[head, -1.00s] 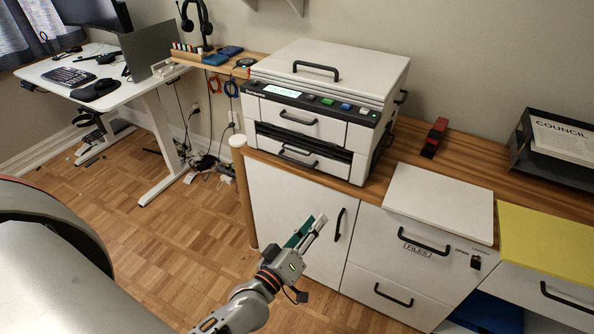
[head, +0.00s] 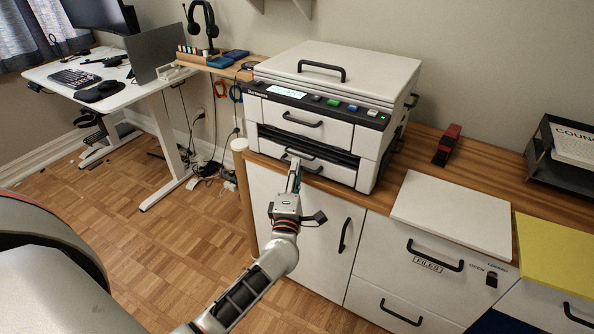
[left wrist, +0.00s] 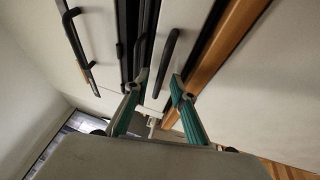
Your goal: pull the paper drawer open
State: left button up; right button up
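The white printer (head: 345,64) stands on the wooden counter, and its lower front drawer, the paper drawer (head: 338,174), looks shut. Its black bar handle (head: 306,165) is partly hidden by my left gripper (head: 294,172), which reaches up to it from below. In the left wrist view, the two green fingers of my left gripper (left wrist: 160,80) are spread apart. The drawer handle (left wrist: 168,62) runs between the fingertips, with a visible gap to at least one finger. I cannot tell whether either finger touches it. My right gripper is out of view.
The wooden counter (head: 400,178) edge runs just below the drawer. Under it are a cabinet door with a vertical handle (head: 345,235) and a files drawer (head: 428,262).

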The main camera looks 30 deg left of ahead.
pick_arm(q)
jog(key=shift+w+a, duration=0.15)
jog(key=shift+w, duration=0.2)
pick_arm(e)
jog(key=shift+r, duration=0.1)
pick_arm(q)
grip_shut()
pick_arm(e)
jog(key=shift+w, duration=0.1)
pick_arm(q)
jog(key=shift+s, duration=0.1)
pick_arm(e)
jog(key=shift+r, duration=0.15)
